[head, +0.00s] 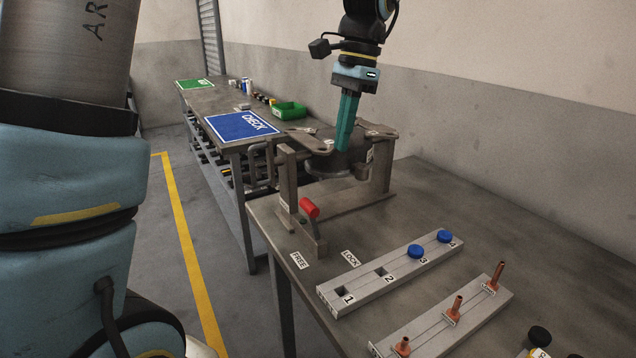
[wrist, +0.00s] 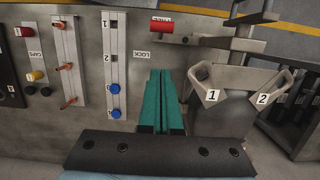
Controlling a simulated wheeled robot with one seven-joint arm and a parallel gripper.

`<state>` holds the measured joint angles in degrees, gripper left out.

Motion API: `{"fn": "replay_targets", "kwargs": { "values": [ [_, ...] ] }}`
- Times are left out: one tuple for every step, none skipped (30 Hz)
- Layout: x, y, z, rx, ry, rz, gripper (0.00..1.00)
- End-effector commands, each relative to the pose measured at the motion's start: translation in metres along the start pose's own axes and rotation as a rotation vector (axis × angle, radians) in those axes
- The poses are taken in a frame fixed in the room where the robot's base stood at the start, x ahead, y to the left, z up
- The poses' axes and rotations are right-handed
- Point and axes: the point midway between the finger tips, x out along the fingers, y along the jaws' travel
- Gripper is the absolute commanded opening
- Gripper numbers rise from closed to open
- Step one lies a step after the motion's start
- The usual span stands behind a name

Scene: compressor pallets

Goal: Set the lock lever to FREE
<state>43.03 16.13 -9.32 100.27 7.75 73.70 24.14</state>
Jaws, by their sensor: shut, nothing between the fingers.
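The lock lever (head: 310,207) has a red handle on a grey arm and stands at the near end of the clamp frame. In the head view it rises with a slight lean left; I cannot tell surely which setting it is at. The FREE label (head: 299,260) lies left of its foot, the LOCK label (head: 350,258) right. In the wrist view the red handle (wrist: 161,26) partly covers the FREE label, and the LOCK label (wrist: 157,52) is clear. My gripper (head: 343,148), with teal fingers, is shut and empty, pointing down over the frame, apart from the lever.
A grey frame (head: 377,190) with numbered arms surrounds the fingers in the head view. A block with blue caps (head: 385,275) and a rail with copper fittings (head: 450,325) lie to the right. A second bench with a blue CHECK mat (head: 240,126) stands behind.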

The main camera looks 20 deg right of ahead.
Motion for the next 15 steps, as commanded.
{"fn": "replay_targets", "kwargs": {
  "values": [
    [0.009, 0.000, 0.001, -0.001, -0.005, 0.002, 0.00],
    [0.015, 0.000, 0.001, -0.001, -0.004, 0.002, 0.00],
    [0.024, 0.000, 0.001, -0.001, -0.004, 0.002, 0.00],
    [0.030, 0.000, 0.002, -0.001, -0.005, 0.003, 0.00],
    [0.036, 0.000, 0.001, -0.001, -0.004, 0.002, 0.00],
    [0.045, 0.000, 0.001, -0.002, -0.004, 0.003, 0.00],
    [0.051, 0.000, 0.001, -0.002, -0.004, 0.003, 0.00],
    [0.057, 0.000, 0.001, -0.002, -0.004, 0.003, 0.00],
    [0.065, 0.000, 0.001, -0.003, -0.003, 0.003, 0.00],
    [0.071, 0.000, 0.001, -0.003, -0.004, 0.004, 0.00],
    [0.076, 0.000, 0.001, -0.003, -0.003, 0.003, 0.00],
    [0.079, 0.000, 0.008, -0.005, -0.002, 0.002, 0.00],
    [0.082, 0.000, 0.011, -0.005, -0.002, 0.002, 0.00],
    [0.085, 0.000, 0.014, -0.004, -0.002, 0.002, 0.00],
    [0.089, 0.000, 0.018, -0.004, -0.001, 0.001, 0.00]
  ]
}}
